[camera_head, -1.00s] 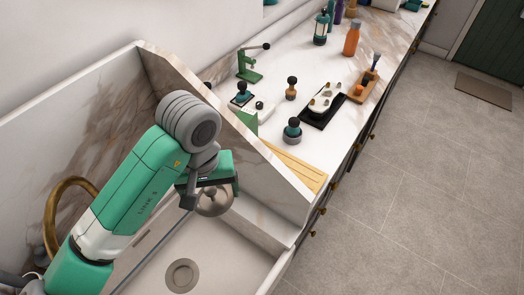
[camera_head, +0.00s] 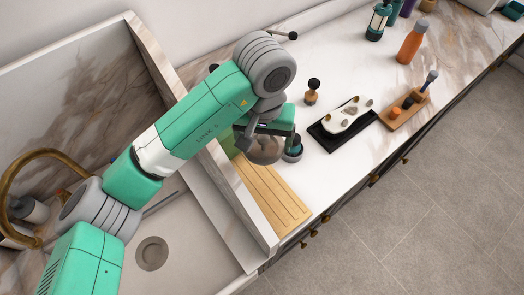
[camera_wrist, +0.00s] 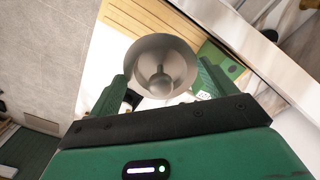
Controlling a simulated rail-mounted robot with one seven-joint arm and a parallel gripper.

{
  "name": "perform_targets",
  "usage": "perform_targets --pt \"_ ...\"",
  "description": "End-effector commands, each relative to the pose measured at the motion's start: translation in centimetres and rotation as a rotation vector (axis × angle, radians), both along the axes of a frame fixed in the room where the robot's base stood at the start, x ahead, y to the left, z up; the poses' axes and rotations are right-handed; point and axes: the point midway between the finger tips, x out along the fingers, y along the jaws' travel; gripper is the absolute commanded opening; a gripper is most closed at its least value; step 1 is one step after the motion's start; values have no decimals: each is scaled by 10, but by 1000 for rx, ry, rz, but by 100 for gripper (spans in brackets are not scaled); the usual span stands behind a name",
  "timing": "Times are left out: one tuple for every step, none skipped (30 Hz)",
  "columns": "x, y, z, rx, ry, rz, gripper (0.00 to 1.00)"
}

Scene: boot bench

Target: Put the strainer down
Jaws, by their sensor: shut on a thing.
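The strainer (camera_head: 264,151) is a round grey metal bowl hanging below my gripper (camera_head: 262,138). In the wrist view the strainer (camera_wrist: 148,50) sits between the two green fingers of my gripper (camera_wrist: 163,82), which is shut on it. The bowl's hollow side faces the wrist camera. In the head view it is over the counter (camera_head: 325,180), by the far end of a slatted wooden board (camera_head: 268,198). I cannot tell its height above the counter. My arm hides part of the counter behind it.
A dark-based tool (camera_head: 294,152) stands just right of the strainer. A wooden-handled tamper (camera_head: 312,92), a black tray with a white dish (camera_head: 346,117) and a wooden stand (camera_head: 406,108) are farther right. The sink (camera_head: 185,240) lies at the near left. The counter's front strip is clear.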

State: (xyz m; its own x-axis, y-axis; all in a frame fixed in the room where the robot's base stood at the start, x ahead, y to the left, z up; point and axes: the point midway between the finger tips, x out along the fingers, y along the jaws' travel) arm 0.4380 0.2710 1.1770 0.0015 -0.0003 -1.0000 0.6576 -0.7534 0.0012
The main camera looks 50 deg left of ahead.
Motion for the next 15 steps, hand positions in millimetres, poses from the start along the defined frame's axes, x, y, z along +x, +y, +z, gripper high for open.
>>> perform_targets --pt "0 0 0 0 0 1 61" --pt "0 0 -1 0 0 1 61" --pt "0 0 -4 -1 0 1 61" --pt "0 0 -8 -2 1 1 61" --pt "0 -1 -14 -4 0 1 61" --pt "0 -1 -25 -6 2 1 61" --pt "0 -2 -35 -7 3 2 61" --pt "0 -2 -45 -8 3 1 61" --pt "0 -2 -57 -8 1 1 61" --pt "0 -2 -65 -7 2 0 61" --pt "0 -2 -74 -7 2 1 61" --pt "0 -2 -85 -7 0 1 61" --pt "0 -2 -93 -6 1 1 61" --pt "0 -2 -101 -6 3 1 61" --pt "0 -2 -110 -5 1 1 61"
